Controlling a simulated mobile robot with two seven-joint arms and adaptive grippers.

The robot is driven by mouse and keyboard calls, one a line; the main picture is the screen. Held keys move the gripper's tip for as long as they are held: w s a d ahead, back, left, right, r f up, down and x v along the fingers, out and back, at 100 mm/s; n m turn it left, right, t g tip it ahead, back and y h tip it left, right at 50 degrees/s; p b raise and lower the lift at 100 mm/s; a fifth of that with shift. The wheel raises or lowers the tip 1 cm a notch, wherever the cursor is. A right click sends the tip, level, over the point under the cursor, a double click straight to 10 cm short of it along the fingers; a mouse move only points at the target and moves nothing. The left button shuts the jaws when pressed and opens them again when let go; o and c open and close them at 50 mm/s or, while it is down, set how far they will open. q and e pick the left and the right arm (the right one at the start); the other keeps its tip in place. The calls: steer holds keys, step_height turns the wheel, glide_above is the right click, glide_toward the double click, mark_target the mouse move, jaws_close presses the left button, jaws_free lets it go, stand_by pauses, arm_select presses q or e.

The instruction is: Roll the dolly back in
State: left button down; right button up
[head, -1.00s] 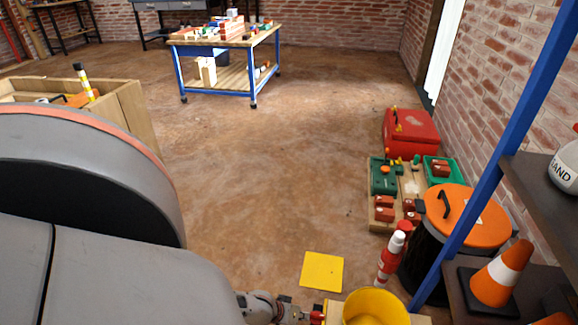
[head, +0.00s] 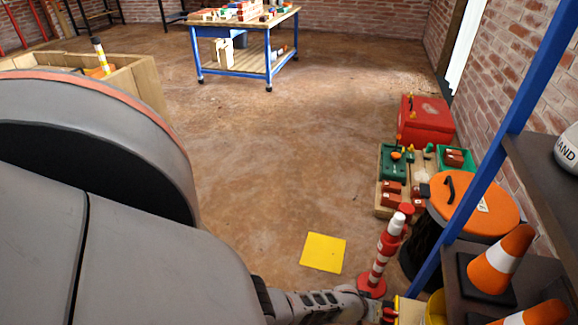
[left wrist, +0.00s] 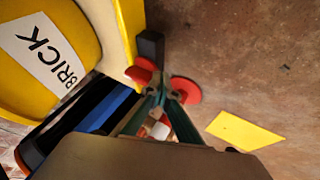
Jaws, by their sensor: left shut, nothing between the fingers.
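The dolly shows only as a pale board edge (head: 410,311) at the bottom of the head view, carrying a yellow bucket (head: 437,308). In the left wrist view the bucket, marked BRICK (left wrist: 75,45), stands beside the board's yellowish edge (left wrist: 129,25) and a black block (left wrist: 150,47). My left gripper (head: 388,312) is at the board's left side, close to it; whether they touch I cannot tell. In the left wrist view its fingers (left wrist: 166,88) are together with nothing held. The dolly's underside is hidden. My right gripper is not in view.
A red-white post (head: 382,258) stands just beyond my left gripper. A blue-framed shelf (head: 480,180) with cones is at right, near an orange-lidded bin (head: 470,207). A yellow floor square (head: 323,252) lies left of the post. The middle floor is open.

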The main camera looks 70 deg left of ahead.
mark_target(390, 315)
arm_select(q)
steer(key=w+d, duration=0.1)
steer(key=w+d+b, duration=0.1)
steer(key=w, duration=0.1)
steer(key=shift+d+f, duration=0.1)
steer(key=shift+d, duration=0.1)
steer(key=shift+w+d, duration=0.15)
steer(key=shift+w, duration=0.1)
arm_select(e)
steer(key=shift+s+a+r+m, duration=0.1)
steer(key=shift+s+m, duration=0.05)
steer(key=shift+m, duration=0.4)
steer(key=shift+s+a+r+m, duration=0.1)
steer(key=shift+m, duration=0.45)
arm_select(q)
steer(key=shift+w+r, duration=0.1)
steer(key=shift+r, duration=0.2)
